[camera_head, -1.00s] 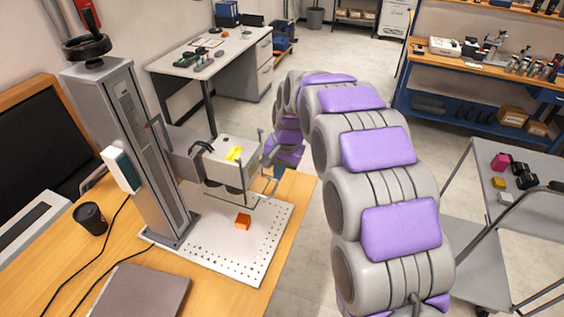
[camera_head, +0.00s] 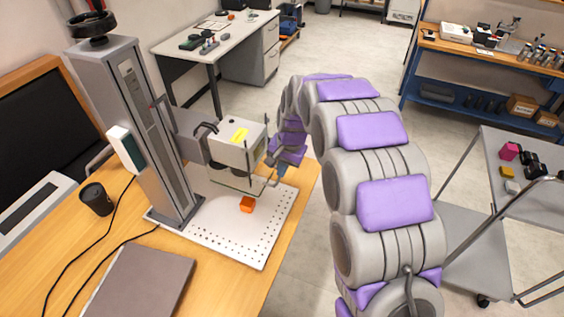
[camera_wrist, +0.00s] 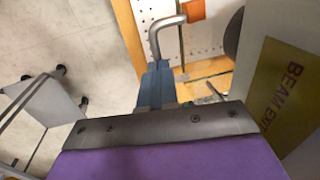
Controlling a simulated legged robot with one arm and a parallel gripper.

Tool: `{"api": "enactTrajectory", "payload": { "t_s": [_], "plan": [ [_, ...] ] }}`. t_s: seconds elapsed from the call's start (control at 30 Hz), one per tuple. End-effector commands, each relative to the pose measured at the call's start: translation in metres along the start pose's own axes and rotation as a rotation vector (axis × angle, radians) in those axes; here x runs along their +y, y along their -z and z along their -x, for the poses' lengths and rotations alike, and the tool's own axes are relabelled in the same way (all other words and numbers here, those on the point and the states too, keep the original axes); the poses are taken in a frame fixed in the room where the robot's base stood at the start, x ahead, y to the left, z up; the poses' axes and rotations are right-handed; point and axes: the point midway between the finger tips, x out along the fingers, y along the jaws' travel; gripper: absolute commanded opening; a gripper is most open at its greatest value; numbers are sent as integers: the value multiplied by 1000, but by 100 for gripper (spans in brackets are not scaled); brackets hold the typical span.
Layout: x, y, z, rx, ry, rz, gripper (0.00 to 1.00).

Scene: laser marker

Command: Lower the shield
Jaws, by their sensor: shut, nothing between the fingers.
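The laser marker's grey head (camera_head: 236,150) hangs on its column (camera_head: 140,130) above a perforated white plate (camera_head: 258,240). The shield seems to be a clear pane with thin edges (camera_head: 238,187) under the head; its exact outline is hard to see. An orange block (camera_head: 247,204) sits on the plate; it also shows in the wrist view (camera_wrist: 191,9). My gripper (camera_head: 281,168) is shut and empty at the head's right side. In the wrist view my blue gripper (camera_wrist: 157,84) is close to a bent grey rod handle (camera_wrist: 155,40); contact cannot be told.
A black cup (camera_head: 96,199) and a closed laptop (camera_head: 140,283) are on the wooden desk (camera_head: 60,245). A grey cart (camera_head: 470,258) stands to the right, a white desk (camera_head: 190,52) behind. Floor is open between desk and cart.

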Motion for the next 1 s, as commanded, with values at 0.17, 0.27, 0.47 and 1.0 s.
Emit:
{"api": "enactTrajectory", "payload": {
  "t_s": [0.17,0.27,0.47,1.0],
  "plan": [
    [9,-3,-44,-9,-5,-3,0],
    [14,-3,-72,-9,-5,-3,0],
    [22,-3,-117,-7,-4,-3,0],
    [29,-2,-160,-7,-5,-1,0]
  ]
}}
